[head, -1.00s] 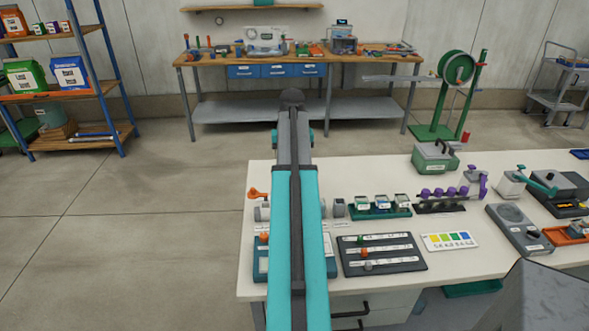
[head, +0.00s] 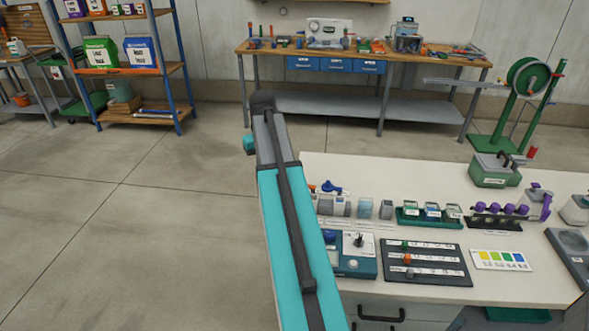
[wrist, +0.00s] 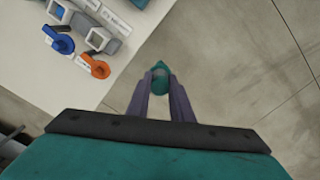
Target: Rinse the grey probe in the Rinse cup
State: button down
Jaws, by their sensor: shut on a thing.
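My gripper (wrist: 160,97) is shut on a teal, rounded thing (wrist: 161,78) with a greyish patch on top. I cannot tell what it is. It is held over the floor beside the table edge, apart from the cups. Square grey cups (wrist: 100,38) stand on the table at upper left in the wrist view; the row also shows in the head view (head: 365,208). Their labels are unreadable, so I cannot tell which is the Rinse cup. A small grey piece (head: 410,272) sits on the dark labelled board; I cannot tell whether it is the grey probe. My gripper is hidden in the head view.
An orange ring clip (wrist: 97,66) and a blue one (wrist: 58,40) stick out beside the cups. A teal meter (head: 362,268), a dark board (head: 460,264) and a colour card (head: 500,260) lie on the white table (head: 440,175).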

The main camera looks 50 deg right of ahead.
jog(key=w+a+n, duration=0.3)
jog(key=a, duration=0.9)
jog(key=w+a+f+n, duration=0.1)
jog(key=w+a+n, duration=0.2)
jog(key=a, duration=1)
jog(key=w+a+f+n, duration=0.1)
jog(key=a+n, duration=0.3)
jog(key=a, duration=0.9)
jog(key=shift+w+a+b, duration=0.2)
jog(key=shift+w+b, duration=0.1)
jog(key=shift+w, duration=0.6)
